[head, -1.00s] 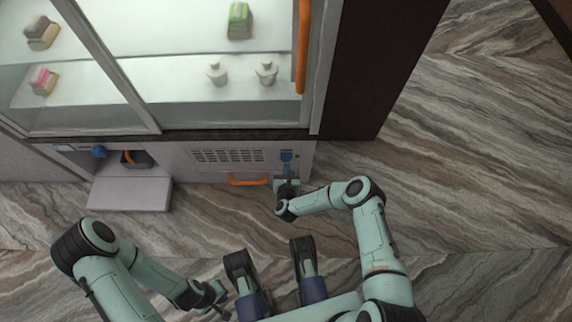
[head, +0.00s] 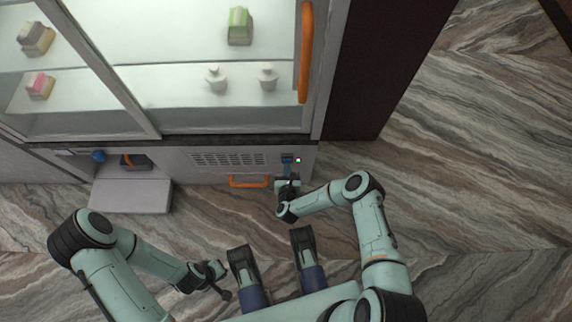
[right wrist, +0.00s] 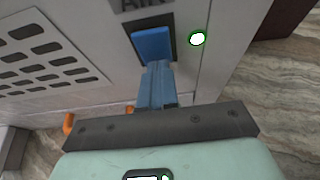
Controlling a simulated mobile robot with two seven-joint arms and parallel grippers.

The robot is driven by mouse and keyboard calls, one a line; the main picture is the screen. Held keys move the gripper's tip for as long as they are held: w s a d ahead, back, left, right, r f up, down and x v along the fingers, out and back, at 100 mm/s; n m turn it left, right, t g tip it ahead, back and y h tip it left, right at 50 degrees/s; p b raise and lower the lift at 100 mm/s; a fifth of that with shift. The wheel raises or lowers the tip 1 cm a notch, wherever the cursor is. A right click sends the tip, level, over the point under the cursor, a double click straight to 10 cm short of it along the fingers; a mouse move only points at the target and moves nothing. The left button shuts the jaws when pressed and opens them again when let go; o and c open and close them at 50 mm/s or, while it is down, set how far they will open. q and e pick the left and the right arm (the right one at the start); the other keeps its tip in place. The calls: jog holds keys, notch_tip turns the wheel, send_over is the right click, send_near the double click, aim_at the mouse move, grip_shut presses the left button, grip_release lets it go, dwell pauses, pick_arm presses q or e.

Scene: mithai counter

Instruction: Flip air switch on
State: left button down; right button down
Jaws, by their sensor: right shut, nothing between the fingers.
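The blue air switch (right wrist: 152,42) sits in a dark frame under a label reading "AIR", partly cut off, in the right wrist view. In the head view the switch (head: 287,158) is on the cabinet's lower front panel, at its right end. A lamp (right wrist: 197,39) to the right of the switch glows green; it also shows in the head view (head: 298,160). My right gripper (right wrist: 157,68) is shut and empty, its blue fingertips just below the switch. Whether they touch it is unclear. My left gripper (head: 222,283) is low in the head view, away from the cabinet; its jaws are unclear.
A vent grille (head: 228,158) and an orange handle (head: 248,182) are left of the switch. A blue knob (head: 98,154) and a protruding pale shelf (head: 130,195) are further left. The glass case above holds sweets. Floor at right is clear.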

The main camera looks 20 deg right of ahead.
pick_arm(q)
jog(key=shift+s+r+p, duration=0.35)
jog(key=shift+r+p, duration=0.25)
jog(key=shift+p, duration=0.05)
pick_arm(e)
jog(key=shift+w+d+r, duration=0.15)
jog(key=shift+w+r, duration=0.05)
jog(key=shift+r, duration=0.85)
